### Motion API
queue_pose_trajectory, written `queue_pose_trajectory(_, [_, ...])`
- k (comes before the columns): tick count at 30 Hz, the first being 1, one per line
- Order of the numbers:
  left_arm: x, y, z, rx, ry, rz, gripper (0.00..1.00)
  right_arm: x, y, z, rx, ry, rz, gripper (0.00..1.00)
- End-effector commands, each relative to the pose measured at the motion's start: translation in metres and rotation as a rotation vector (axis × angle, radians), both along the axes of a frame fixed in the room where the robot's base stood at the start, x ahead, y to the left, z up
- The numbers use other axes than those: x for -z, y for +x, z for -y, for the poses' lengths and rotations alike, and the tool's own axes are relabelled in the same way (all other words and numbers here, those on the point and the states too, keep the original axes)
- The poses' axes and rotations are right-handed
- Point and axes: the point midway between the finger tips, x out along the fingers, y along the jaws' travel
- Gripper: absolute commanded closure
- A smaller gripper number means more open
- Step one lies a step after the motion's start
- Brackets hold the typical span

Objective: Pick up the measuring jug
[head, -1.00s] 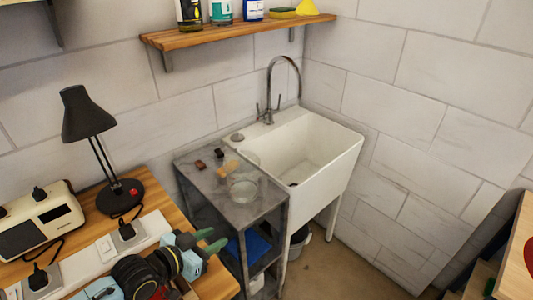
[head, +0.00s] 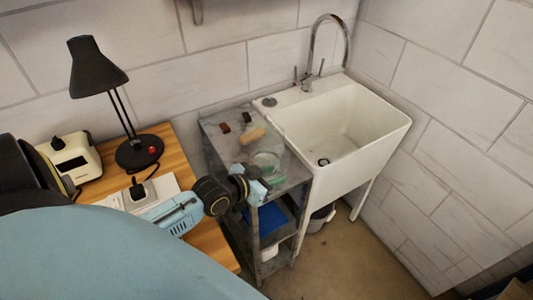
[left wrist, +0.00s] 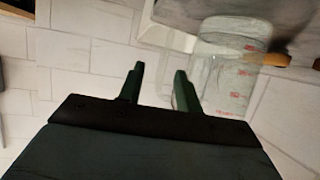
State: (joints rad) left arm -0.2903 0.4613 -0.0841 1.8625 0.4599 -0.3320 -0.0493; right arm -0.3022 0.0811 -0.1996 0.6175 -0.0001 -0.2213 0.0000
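The measuring jug (head: 266,158) is clear glass and stands on the grey metal stand (head: 214,121) beside the sink. In the left wrist view the jug (left wrist: 232,72) shows red markings and sits right of the fingers. My left gripper (head: 262,177) is at the front of the jug, partly covering its lower part. My right gripper is not in view.
A wooden-coloured item (head: 252,135) and small dark blocks (head: 224,128) lie behind the jug. The white sink (head: 345,120) with a tall tap (head: 330,40) stands right of the stand. A black lamp (head: 97,70) stands on the wooden bench (head: 185,150) at left.

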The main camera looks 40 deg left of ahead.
Motion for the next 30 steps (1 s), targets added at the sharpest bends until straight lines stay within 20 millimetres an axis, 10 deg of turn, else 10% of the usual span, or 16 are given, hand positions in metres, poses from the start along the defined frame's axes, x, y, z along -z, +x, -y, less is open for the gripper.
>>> queue_pose_trajectory(23, [0.028, 0.047, 0.003, -0.001, 0.001, 0.000, 0.65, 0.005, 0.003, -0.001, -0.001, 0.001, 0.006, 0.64])
queue_pose_trajectory(30, [0.028, 0.047, 0.002, -0.001, 0.001, 0.000, 0.94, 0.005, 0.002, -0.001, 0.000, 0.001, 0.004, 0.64])
